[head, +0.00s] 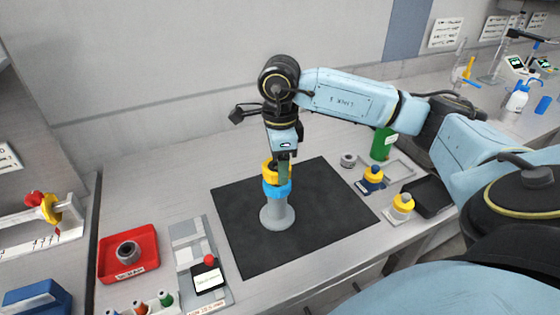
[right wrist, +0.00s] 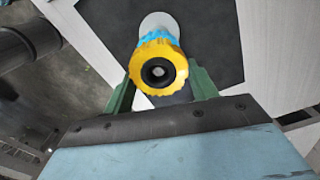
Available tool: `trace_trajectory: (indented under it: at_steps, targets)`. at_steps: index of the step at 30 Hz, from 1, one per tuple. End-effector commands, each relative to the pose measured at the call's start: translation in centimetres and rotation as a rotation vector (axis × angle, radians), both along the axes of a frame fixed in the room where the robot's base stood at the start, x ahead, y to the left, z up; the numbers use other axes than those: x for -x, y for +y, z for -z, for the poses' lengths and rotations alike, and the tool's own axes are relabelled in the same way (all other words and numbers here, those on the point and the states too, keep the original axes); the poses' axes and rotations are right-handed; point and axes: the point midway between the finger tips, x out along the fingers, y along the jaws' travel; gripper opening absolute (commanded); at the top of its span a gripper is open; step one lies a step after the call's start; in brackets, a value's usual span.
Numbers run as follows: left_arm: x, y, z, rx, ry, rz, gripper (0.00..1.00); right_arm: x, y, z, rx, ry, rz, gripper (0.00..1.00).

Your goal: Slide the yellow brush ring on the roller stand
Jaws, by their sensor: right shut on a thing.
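The yellow brush ring (head: 267,169) is between the fingers of my right gripper (head: 284,168), which is shut on it above the roller stand (head: 277,216). The stand is a grey post with a wide round base. A blue ring (head: 277,189) sits around the stand, just below the yellow ring. In the right wrist view the yellow ring (right wrist: 147,53) faces the camera, with a dark hub and a pale round spot in its hole. The blue ring (right wrist: 165,37) shows behind it. I cannot tell whether the yellow ring touches the blue one. My left gripper is not in view.
The stand is on a black mat (head: 238,235) with free room around it. A red tray (head: 112,270) holding a dark ring is at left. At right are a grey ring (head: 348,160), small blue-and-yellow pieces (head: 373,178), (head: 402,203) and a green container (head: 381,146).

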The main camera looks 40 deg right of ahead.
Motion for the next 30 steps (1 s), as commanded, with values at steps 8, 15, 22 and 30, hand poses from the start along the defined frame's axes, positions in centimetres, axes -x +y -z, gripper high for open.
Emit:
trace_trajectory:
  at_steps: [8,15,22,30]
  targets:
    - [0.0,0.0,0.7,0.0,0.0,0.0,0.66,0.0,0.0,0.8,0.0,0.0,0.0,0.35]
    - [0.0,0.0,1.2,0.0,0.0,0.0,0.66,0.0,0.0,1.4,0.0,0.0,0.0,0.35]
    - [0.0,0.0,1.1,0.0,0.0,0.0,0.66,0.0,0.0,1.4,0.0,0.0,0.0,0.81]
    - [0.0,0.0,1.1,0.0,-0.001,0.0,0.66,0.0,0.0,1.3,0.0,0.0,0.0,0.83]
